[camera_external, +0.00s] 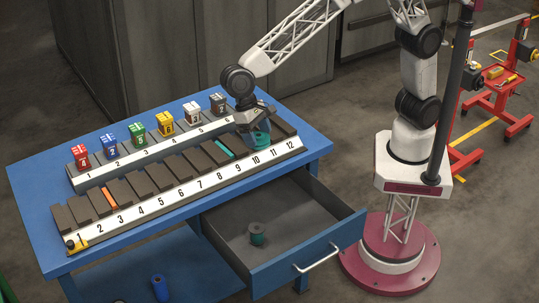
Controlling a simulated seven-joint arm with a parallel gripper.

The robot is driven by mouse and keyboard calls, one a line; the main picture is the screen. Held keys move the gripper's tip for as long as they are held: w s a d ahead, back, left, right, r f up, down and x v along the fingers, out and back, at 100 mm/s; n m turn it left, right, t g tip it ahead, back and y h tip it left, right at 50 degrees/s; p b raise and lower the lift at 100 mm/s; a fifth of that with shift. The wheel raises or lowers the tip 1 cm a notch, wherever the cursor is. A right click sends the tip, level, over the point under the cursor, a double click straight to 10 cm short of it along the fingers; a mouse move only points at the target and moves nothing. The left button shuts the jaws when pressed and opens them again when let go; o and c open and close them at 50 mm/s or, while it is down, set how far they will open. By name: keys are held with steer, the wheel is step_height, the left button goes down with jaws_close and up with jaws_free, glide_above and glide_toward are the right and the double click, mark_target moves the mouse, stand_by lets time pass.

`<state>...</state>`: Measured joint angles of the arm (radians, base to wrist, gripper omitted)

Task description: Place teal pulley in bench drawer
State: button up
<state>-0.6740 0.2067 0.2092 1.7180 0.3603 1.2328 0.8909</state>
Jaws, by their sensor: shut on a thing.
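My gripper (258,122) is over the right part of the numbered rack on the blue bench, around slots 10 and 11. It is shut on a teal rounded piece, which looks like the teal pulley (261,138); the jaws partly cover it. I cannot tell whether the piece touches the rack. The bench drawer (300,222) is pulled open below the bench's right front.
A numbered rack (150,209) has dark blocks, with orange and teal strips among them. Several coloured numbered cubes, such as the green one (138,134), stand on the rear rack. The drawer has much bare floor.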

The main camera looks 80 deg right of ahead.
steer(key=s+a+n+h, duration=0.2)
steer(key=s+n, duration=0.2)
steer(key=s, duration=1)
glide_above(300, 226)
steer(key=w, duration=0.2)
step_height(300, 226, down, 21)
steer(key=shift+s+f, duration=0.25)
steer(key=shift+f, duration=0.45)
steer(key=shift+f, duration=3.1)
steer(key=shift+f, duration=0.1)
steer(key=shift+f, duration=1.8)
steer(key=shift+f, duration=0.15)
